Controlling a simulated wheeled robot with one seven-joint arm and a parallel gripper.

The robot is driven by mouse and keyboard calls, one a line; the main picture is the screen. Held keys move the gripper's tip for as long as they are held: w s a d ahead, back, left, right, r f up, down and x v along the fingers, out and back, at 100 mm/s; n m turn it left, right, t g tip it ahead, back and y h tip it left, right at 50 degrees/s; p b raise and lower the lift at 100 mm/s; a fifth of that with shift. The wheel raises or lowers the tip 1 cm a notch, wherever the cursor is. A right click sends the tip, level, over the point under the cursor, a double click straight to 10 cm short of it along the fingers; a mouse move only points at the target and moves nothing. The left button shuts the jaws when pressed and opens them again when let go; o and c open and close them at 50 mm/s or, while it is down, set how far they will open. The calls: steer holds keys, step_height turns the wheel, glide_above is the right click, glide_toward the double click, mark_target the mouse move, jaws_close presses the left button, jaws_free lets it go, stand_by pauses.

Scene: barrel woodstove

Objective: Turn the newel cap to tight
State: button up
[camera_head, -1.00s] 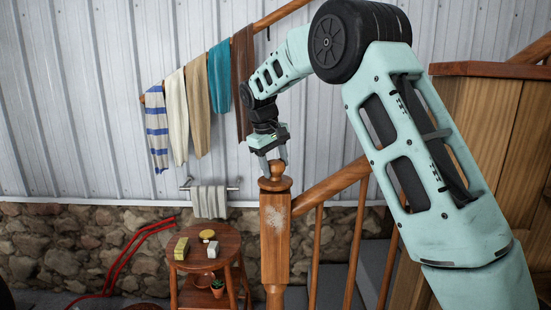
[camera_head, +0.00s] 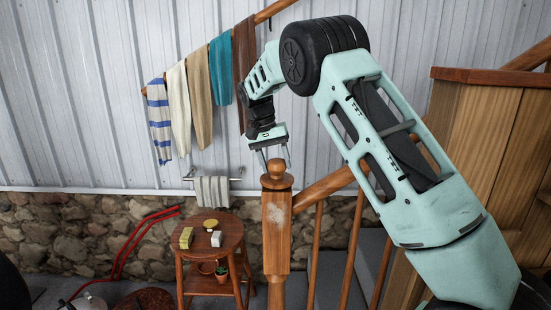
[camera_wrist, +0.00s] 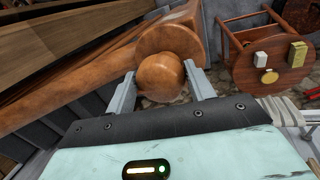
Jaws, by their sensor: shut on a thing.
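The newel cap (camera_head: 277,168) is a round brown wooden ball on top of the square newel post (camera_head: 277,235). It also shows in the wrist view (camera_wrist: 160,77), with the wider post top behind it. My gripper (camera_head: 276,161) comes down from above, one finger on each side of the ball. In the wrist view my gripper (camera_wrist: 160,88) has its two grey fingers flanking the ball, shut on it. Any turn mark on the cap cannot be made out.
A sloping handrail (camera_head: 325,187) with balusters runs up right from the post. A round wooden stool (camera_head: 208,232) with small blocks stands to the left. Cloths (camera_head: 197,100) hang on a rail along the metal wall. A wooden stair cabinet (camera_head: 490,140) is at right.

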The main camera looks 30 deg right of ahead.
steer(key=shift+m, duration=0.5)
steer(key=o, duration=0.9)
steer(key=shift+w+r, duration=0.1)
steer(key=shift+p+v, duration=0.4)
steer(key=shift+v, duration=8.2)
steer(key=shift+w+d, duration=0.1)
steer(key=shift+d, duration=0.1)
